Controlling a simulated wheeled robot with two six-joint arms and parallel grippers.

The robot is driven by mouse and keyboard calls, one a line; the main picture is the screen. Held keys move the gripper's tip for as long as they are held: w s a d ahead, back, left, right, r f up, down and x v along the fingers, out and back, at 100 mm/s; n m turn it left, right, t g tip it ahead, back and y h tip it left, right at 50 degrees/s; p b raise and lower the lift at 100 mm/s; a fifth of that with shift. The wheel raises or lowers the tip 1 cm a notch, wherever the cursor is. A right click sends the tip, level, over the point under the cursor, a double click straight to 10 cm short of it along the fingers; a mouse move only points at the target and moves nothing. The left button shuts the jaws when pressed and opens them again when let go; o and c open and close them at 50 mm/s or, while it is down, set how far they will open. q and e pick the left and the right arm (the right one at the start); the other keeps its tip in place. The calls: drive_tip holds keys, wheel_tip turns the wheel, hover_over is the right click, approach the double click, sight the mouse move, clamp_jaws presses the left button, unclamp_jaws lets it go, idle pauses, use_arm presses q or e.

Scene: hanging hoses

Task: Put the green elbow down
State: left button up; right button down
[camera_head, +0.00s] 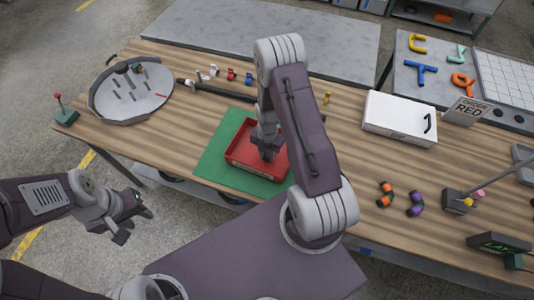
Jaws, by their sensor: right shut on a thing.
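My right gripper (267,154) points down into a shallow red tray (241,169) on a green mat (213,165). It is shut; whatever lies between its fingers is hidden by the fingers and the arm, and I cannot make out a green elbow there. My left gripper (131,226) is open and empty, off the near left edge of the table, over the floor. The tray's floor looks bare where it shows, though my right arm covers its right part.
On the wooden table (345,150) stand a round grey dish (130,100) with pegs, a white box (400,117), and orange and purple elbows (416,204). Small red, white and blue parts lie behind the tray. A sign reading ORDER RED (468,111) stands right.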

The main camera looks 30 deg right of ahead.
sight(267, 155)
drive_tip(key=shift+s+f+b, duration=0.1)
drive_tip(key=shift+f+b, duration=0.1)
drive_tip(key=shift+b, duration=0.1)
drive_tip(key=c, duration=1.2)
unclamp_jaws()
drive_tip(key=shift+r, duration=0.1)
drive_tip(key=shift+o, duration=0.2)
wheel_tip(267, 155, up, 12)
drive_tip(key=s+a+r+m, duration=0.3)
drive_tip(key=s+a+m, duration=0.1)
drive_tip(key=m, duration=0.8)
drive_tip(key=s+a+r+m+t, duration=0.1)
drive_tip(key=s+a+r+m, duration=0.3)
drive_tip(key=m, duration=0.9)
drive_tip(key=shift+s+r+m, duration=0.3)
drive_tip(key=shift+s, duration=0.35)
